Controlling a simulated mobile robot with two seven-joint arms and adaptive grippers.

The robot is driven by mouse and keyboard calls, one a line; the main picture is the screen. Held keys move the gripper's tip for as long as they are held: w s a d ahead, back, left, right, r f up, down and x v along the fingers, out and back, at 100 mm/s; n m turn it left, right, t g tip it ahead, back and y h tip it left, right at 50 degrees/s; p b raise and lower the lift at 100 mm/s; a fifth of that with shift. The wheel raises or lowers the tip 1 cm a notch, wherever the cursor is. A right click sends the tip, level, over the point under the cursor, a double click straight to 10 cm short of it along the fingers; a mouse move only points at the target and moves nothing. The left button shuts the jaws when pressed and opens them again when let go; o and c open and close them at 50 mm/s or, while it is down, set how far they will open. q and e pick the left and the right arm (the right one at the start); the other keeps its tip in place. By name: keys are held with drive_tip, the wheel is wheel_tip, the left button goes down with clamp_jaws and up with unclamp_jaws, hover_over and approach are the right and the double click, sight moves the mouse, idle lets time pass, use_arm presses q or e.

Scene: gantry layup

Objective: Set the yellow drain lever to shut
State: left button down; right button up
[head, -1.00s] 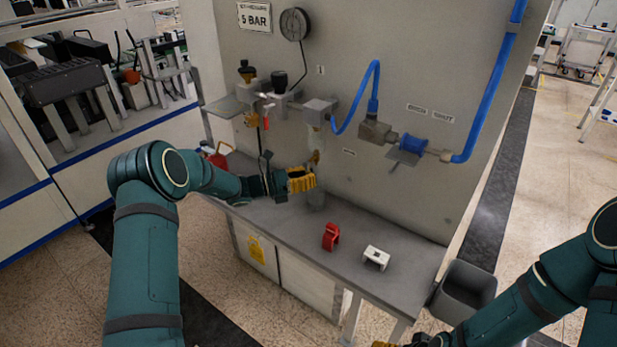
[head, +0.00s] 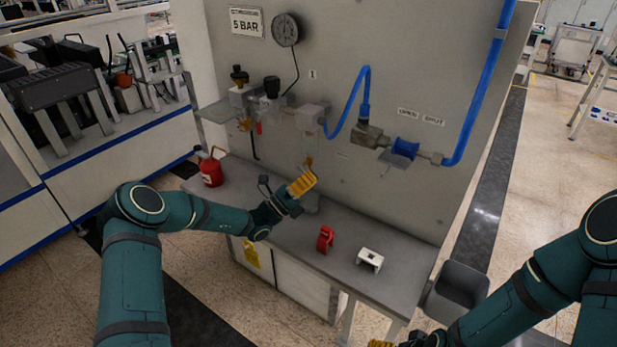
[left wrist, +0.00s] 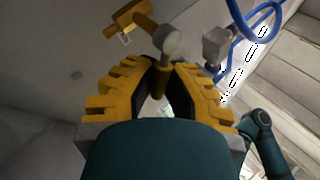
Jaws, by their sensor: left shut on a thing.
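My left gripper (head: 302,185) is at the panel just below a grey block (head: 312,117), its yellow fingers pointing up to the right. A small yellow-brown part of the drain lever (head: 308,162) shows just above the fingers. In the left wrist view the fingers (left wrist: 160,88) are closed on a yellow bar, which I take as the drain lever (left wrist: 161,78). The bar meets a grey round fitting (left wrist: 170,42), with another yellow piece (left wrist: 130,17) beyond it. The lever's exact angle is hard to tell. My right gripper (head: 381,343) is cut off at the bottom edge.
A red clamp-like part (head: 325,240) and a white block (head: 370,259) lie on the grey bench (head: 405,285). A red can (head: 211,171) stands at its left end. Blue hose (head: 347,112) and a blue valve (head: 405,148) are on the panel. A grey bin (head: 458,292) stands at right.

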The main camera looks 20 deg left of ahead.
use_arm(q)
drive_tip(key=n+t+y+p, duration=0.1)
drive_tip(key=n+t, duration=0.1)
drive_tip(key=n, duration=0.1)
drive_tip(key=r+n+t+y, duration=0.1)
drive_tip(key=n+t+y, duration=0.1)
drive_tip(key=n, duration=0.1)
drive_tip(key=n+t+y+p, duration=0.1)
drive_tip(key=n+t+y, duration=0.1)
drive_tip(key=n, duration=0.1)
drive_tip(key=shift+s+d+r+n+p, duration=0.1)
drive_tip(key=shift+d+r+n+p, duration=0.1)
drive_tip(key=shift+r+n+p, duration=0.15)
drive_tip(key=shift+n+y, duration=0.25)
drive_tip(key=shift+y, duration=0.05)
drive_tip(key=c, duration=1)
unclamp_jaws()
drive_tip(key=shift+r, duration=0.1)
drive_tip(key=v, duration=1.2)
